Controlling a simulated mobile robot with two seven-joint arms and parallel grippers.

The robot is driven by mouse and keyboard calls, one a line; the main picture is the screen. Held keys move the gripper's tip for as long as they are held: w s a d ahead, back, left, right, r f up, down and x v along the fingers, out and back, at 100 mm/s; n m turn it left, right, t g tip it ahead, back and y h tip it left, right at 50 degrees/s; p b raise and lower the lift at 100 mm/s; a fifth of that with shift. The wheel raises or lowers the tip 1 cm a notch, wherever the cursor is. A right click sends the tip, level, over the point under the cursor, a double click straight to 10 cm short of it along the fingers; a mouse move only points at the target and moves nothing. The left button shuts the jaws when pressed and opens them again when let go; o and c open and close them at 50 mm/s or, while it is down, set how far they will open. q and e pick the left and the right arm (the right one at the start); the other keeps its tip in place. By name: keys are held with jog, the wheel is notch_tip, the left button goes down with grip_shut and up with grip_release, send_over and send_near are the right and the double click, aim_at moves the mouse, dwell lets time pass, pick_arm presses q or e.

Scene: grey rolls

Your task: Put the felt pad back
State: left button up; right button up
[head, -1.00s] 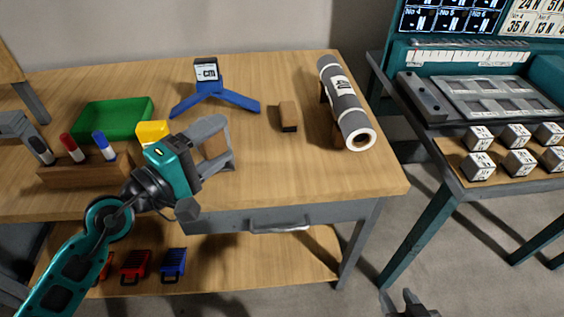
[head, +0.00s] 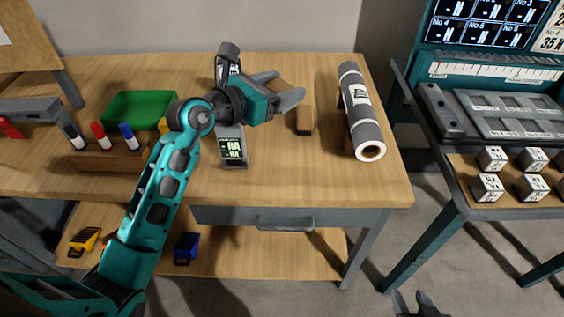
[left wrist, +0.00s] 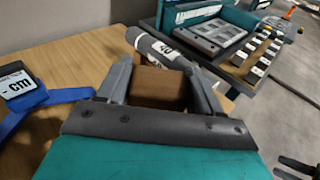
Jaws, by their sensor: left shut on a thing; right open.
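My left gripper (head: 288,88) is above the back middle of the wooden table, beside the grey roll. It is shut on a brown block, which I take for the felt pad; the block shows between the fingers in the left wrist view (left wrist: 158,85). The grey roll (head: 358,108) has a white label and lies along the table's right side. My right gripper (head: 426,302) is open and empty at the bottom edge, away from the table.
A green tray (head: 130,108) and a wooden holder (head: 95,160) with markers stand at the left. A blue stand (left wrist: 45,104) with a small display is left of my gripper. The front right tabletop is clear. A teal bench (head: 460,195) with white cubes stands at the right.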

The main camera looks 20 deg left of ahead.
pick_arm(q)
jog(key=shift+w+d, duration=0.1)
jog(key=shift+w, duration=0.1)
send_over(282, 167)
jog(key=shift+n, duration=0.3)
notch_tip(282, 167, down, 15)
jog(key=shift+f, duration=0.7)
jog(key=shift+f+b, duration=1.05)
jog(key=shift+f, duration=0.6)
jog(key=shift+f, duration=0.1)
jog(key=shift+f, duration=0.15)
jog(key=o, duration=1.1)
jog(key=shift+c, duration=0.2)
